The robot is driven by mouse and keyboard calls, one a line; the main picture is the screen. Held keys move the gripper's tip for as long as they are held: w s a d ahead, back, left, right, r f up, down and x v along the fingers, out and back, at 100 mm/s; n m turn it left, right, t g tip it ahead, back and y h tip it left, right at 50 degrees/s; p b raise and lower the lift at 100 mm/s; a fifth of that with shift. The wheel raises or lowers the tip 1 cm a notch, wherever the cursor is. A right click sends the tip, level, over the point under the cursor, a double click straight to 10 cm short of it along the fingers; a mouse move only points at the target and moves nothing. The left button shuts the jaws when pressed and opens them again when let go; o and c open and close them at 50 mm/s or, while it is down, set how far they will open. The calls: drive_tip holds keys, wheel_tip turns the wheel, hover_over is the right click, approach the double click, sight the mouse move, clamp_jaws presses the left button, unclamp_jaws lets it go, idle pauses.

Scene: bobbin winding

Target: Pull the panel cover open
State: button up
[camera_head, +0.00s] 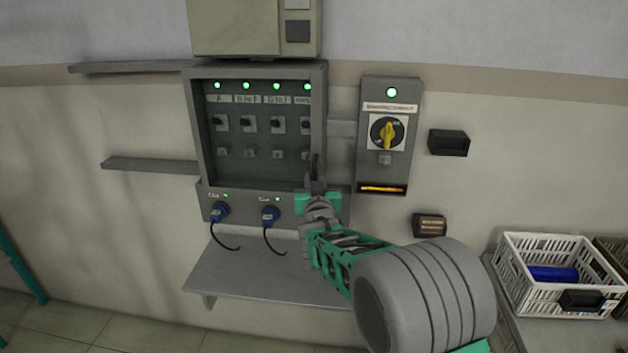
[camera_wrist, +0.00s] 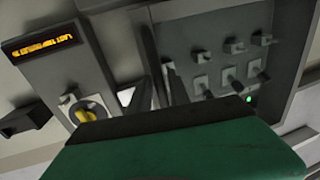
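The grey panel box (camera_head: 190,130) is on the wall in the head view, with a row of switches under several lit green lamps. Its front looks dark and may be a see-through cover; I cannot tell whether it is shut. The panel also shows turned over in the wrist view (camera_wrist: 205,68). My gripper (camera_head: 317,172) is at the box's lower right edge, fingers pointing up. It hides that edge and any handle there. I cannot tell whether it touches the cover.
A box with a yellow rotary switch (camera_head: 388,133) stands just right of the panel. Two blue plugs with cables (camera_head: 219,212) (camera_head: 270,217) are below it, above a grey shelf (camera_head: 250,277). Narrow shelves (camera_head: 150,164) are at left. A white crate (camera_head: 520,300) is at right.

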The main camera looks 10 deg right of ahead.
clamp_jaws()
idle(1.1)
